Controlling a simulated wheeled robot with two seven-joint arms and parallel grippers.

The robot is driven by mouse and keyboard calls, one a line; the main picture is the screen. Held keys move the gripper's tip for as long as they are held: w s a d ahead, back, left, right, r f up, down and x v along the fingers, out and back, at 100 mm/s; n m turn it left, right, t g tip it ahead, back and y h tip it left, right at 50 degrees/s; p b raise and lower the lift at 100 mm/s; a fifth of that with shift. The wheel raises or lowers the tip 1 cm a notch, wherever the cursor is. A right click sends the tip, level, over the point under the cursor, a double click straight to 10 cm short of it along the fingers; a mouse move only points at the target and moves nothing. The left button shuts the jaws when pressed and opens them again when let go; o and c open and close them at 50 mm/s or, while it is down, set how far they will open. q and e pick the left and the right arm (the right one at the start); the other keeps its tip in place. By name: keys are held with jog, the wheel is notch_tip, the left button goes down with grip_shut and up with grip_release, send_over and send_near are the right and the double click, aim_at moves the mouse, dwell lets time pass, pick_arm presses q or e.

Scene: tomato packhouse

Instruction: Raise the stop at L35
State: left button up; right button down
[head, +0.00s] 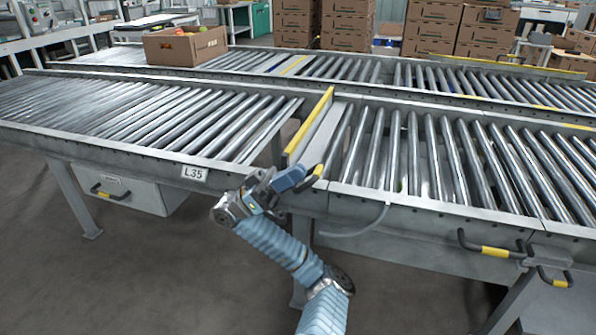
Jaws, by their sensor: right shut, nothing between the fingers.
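The label L35 (194,173) is on the front rail of the near roller conveyor. To its right, a stop plate with a yellow top edge (309,127) stands up across the conveyor, above the rollers, in a gap between two roller sections. A black and yellow handle (313,178) is at the front rail, just below the near end of the stop. My right gripper (290,181) is shut and empty, right beside this handle on its left. I cannot tell whether it touches the handle. My left gripper is not in view.
A bent grey bar (362,226) hangs from the front rail. More yellow-banded handles (488,249) stick out at the right. A carton (186,46) of tomatoes sits on the far conveyor. Stacked cartons (347,22) stand behind.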

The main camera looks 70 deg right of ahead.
jog(key=v, duration=1.2)
jog(key=shift+a+r, duration=0.1)
